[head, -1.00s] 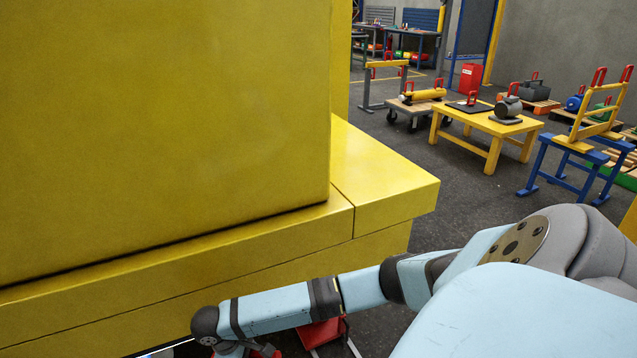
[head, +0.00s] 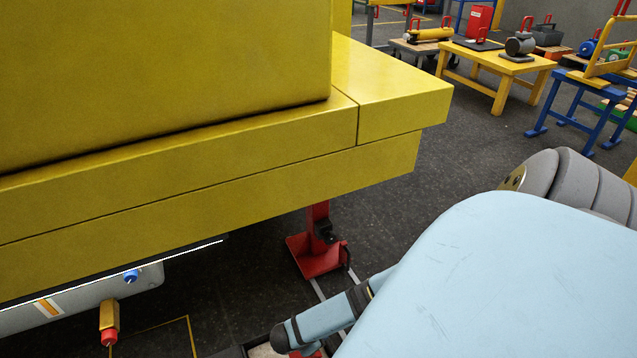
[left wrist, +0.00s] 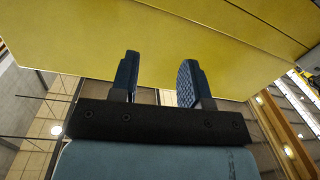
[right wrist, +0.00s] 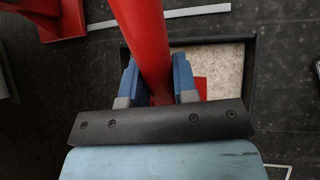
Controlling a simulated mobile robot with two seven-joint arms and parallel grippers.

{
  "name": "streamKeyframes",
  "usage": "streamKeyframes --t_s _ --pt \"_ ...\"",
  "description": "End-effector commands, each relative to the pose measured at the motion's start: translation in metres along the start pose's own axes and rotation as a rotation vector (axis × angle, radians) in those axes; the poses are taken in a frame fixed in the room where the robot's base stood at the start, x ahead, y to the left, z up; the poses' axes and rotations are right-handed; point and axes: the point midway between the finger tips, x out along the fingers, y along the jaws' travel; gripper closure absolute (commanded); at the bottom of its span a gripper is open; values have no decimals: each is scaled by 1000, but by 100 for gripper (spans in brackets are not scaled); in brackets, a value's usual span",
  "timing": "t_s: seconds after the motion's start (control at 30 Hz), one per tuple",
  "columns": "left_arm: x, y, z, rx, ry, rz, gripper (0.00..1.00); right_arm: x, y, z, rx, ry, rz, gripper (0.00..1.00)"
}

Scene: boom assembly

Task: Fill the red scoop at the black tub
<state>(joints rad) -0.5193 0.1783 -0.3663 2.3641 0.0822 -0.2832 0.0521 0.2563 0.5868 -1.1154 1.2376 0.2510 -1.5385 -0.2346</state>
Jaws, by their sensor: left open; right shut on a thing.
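In the right wrist view my right gripper (right wrist: 156,78) is shut on a thick red handle (right wrist: 140,28), which I take to be the red scoop's. A small red part (right wrist: 201,88) shows beside the right finger, over the pale grain; the rest of the scoop is hidden by my gripper. The black tub (right wrist: 253,70) lies below, holding pale granular material (right wrist: 218,62). In the head view only a bit of the pale fill (head: 262,351) shows at the bottom edge. My left gripper (left wrist: 160,78) is open and empty, below a yellow surface.
A big yellow structure (head: 220,190) overhangs the left side. A red stand (head: 318,250) rises beyond my right arm. A grey tank (head: 80,300) with a blue fitting hangs under the yellow edge. A yellow table (head: 495,60) and blue trestle (head: 580,95) stand farther back.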

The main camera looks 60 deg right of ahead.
Motion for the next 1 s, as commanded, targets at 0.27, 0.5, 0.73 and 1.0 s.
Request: streamKeyframes --t_s 0.27,0.5,0.73,1.0 --pt "3 9 -12 -16 99 44 57 17 -4 -12 -5 -2 5 100" --pt "4 19 -16 -40 164 96 57 35 -7 -27 -4 -2 4 100" --pt "8 15 15 -40 56 105 57 49 -10 -39 -4 -2 4 100" --pt "11 11 54 -27 -67 121 57 67 -14 -55 -4 -1 5 100"
